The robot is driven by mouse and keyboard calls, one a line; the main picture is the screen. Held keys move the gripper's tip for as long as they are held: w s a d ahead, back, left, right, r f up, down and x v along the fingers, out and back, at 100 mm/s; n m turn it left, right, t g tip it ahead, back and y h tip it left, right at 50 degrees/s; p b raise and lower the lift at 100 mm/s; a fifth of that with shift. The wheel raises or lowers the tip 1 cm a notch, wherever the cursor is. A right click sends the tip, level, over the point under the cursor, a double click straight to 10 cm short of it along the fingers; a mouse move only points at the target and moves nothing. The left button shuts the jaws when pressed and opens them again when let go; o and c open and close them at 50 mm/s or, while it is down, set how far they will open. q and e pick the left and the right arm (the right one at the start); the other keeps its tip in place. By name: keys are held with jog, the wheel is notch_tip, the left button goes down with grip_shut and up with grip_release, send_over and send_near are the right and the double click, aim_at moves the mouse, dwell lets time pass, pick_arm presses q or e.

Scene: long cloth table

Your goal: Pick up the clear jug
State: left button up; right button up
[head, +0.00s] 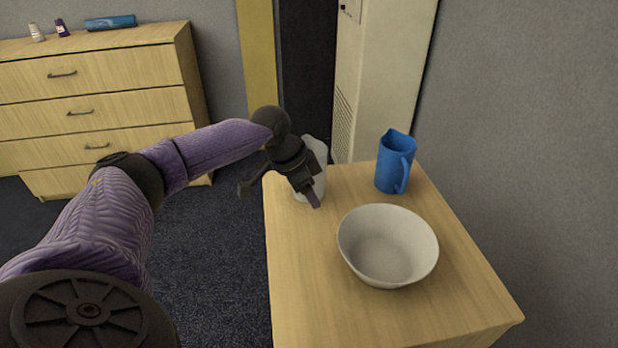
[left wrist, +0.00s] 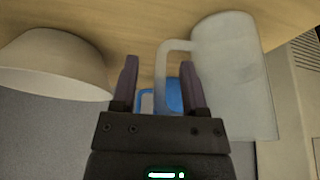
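The clear jug (head: 319,152) is a pale, frosted vessel at the far left corner of the wooden table, partly hidden behind my left gripper (head: 312,198) in the head view. In the left wrist view the jug (left wrist: 236,75) is at the right, and its handle (left wrist: 163,72) shows between the fingers of my left gripper (left wrist: 159,64). The fingers are apart, with a visible gap to the handle on the left side. I cannot tell whether the other finger touches it. My right gripper is not in view.
The wooden table (head: 310,290) also bears a white bowl (head: 388,245) in the middle and a blue jug (head: 395,162) at the back right. The table's front left is clear. A wooden drawer chest (head: 100,105) stands at the far left.

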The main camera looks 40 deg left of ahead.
pick_arm(q)
grip_shut()
dwell(1.3)
